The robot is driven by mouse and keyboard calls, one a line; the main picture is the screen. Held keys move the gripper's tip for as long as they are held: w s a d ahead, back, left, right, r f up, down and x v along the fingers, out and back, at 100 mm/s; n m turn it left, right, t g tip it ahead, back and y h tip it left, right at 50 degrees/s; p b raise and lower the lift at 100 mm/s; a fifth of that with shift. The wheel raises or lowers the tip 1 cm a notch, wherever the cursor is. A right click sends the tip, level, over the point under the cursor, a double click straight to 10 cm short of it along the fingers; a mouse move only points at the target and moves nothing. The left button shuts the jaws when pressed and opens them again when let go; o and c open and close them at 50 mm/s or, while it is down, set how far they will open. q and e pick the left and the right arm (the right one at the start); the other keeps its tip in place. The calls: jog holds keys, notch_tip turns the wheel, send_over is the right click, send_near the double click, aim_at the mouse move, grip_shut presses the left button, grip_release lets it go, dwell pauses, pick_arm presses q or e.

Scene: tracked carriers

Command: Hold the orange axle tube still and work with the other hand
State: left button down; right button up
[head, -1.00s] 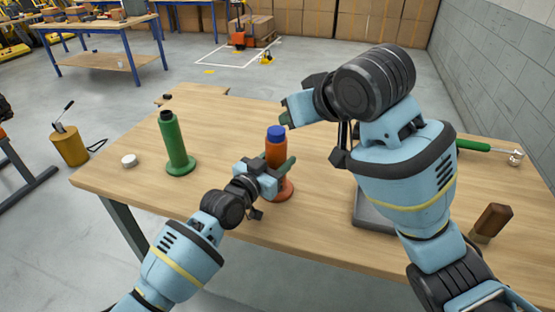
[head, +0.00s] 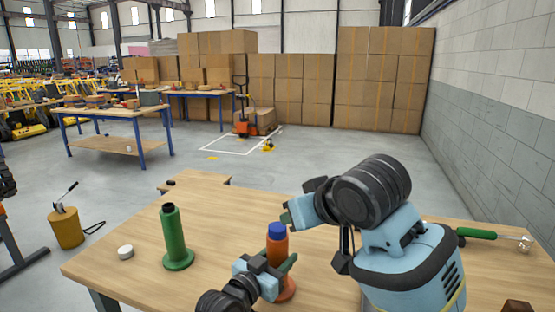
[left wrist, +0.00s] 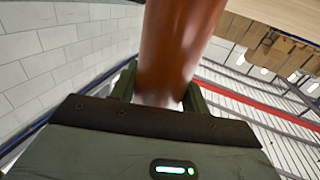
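The orange axle tube (head: 277,250) stands upright on its round foot on the wooden table (head: 130,268), with a blue cap (head: 277,229) on top. My left gripper (head: 279,265) has its dark green fingers around the tube's lower part. In the left wrist view the tube (left wrist: 178,45) fills the space between the fingers (left wrist: 160,90), which look closed on it. My right gripper (head: 288,217) is beside and slightly above the cap, pointing left. Its fingertips are mostly hidden by its own body, so its opening does not show.
A green tube (head: 173,240) on a flanged foot stands to the left, with a white round cap (head: 126,252) near it. A green-handled tool (head: 478,233) lies at the right. A brown block (head: 516,306) is at the lower right edge. The table between the tubes is clear.

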pick_arm(q)
jog(key=c, duration=0.6)
grip_release()
jog(key=shift+c, duration=0.2)
jog(key=v, duration=1.2)
